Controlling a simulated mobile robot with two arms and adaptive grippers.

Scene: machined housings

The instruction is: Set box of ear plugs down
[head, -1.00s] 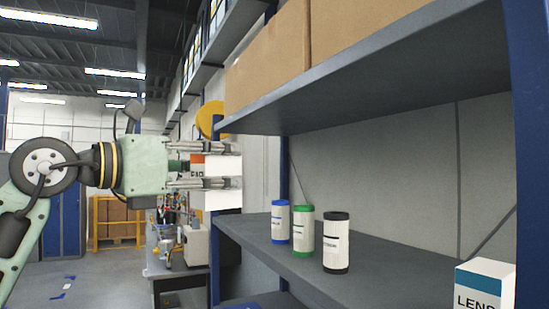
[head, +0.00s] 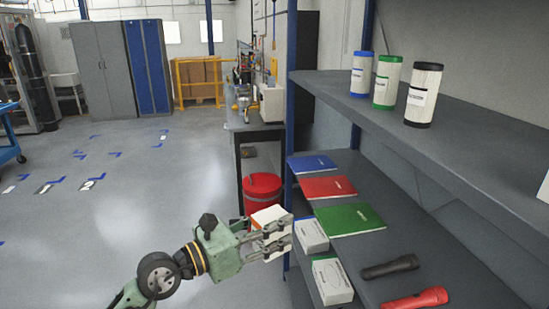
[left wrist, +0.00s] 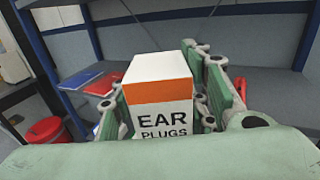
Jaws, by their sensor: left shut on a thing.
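My left gripper (head: 268,242) is shut on the box of ear plugs (head: 268,216), a white box with an orange band. In the left wrist view the box (left wrist: 158,98) sits upright between the fingers, its "EAR PLUGS" label facing the camera. In the head view the fingers cover part of it. The gripper is at the left front edge of the lower shelf (head: 395,235), beside two white boxes. I cannot tell whether the held box is over the shelf or just in front of it. My right gripper is not in view.
On the lower shelf lie blue (head: 312,165), red (head: 327,187) and green (head: 349,219) books, two white boxes (head: 331,280) and black (head: 390,267) and red (head: 415,299) flashlights. Canisters (head: 386,82) stand on the shelf above. A blue post (head: 290,120) and red bin (head: 262,190) are near the gripper.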

